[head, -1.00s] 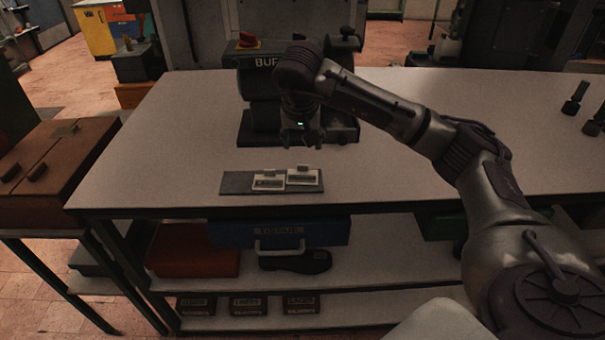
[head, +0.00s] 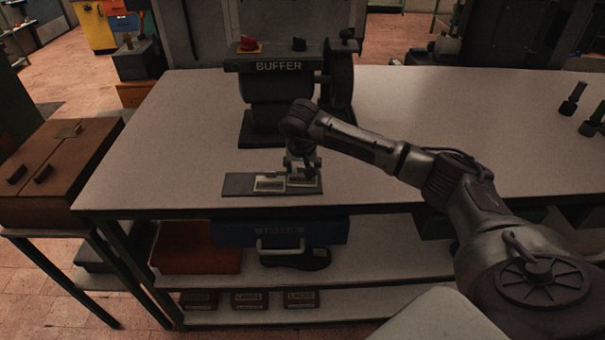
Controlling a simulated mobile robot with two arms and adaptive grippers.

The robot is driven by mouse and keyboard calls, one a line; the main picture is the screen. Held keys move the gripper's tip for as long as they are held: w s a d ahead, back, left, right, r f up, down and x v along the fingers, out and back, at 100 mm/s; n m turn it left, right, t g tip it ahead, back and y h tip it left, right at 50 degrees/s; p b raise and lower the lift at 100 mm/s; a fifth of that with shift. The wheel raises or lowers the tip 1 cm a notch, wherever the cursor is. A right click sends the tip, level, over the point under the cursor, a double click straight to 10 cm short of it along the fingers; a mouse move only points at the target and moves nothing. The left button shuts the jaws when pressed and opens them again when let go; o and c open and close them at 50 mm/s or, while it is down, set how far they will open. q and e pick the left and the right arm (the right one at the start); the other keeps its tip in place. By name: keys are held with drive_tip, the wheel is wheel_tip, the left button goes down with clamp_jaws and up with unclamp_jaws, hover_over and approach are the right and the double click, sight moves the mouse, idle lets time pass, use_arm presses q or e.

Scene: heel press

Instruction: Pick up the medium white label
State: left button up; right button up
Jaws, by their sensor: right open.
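Two white labels sit side by side on a flat dark grey mat (head: 238,184) near the front edge of the workbench. The left label (head: 269,184) shows clearly. The right label (head: 301,182) is partly hidden by my right gripper (head: 302,174). I cannot tell by size which one is the medium label. My right gripper is open and points down, right over the right label. I cannot tell whether its fingers touch the label. My left gripper is not in view.
A bench buffer (head: 280,85) marked BUFFER stands behind the mat. Dark tools (head: 573,98) stand at the far right of the white workbench (head: 150,150). A blue drawer (head: 235,233) hangs below the front edge. The bench left of the mat is clear.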

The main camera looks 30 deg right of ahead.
drive_tip(key=shift+c, duration=0.3)
drive_tip(key=c, duration=0.8)
drive_tip(key=shift+r, duration=0.1)
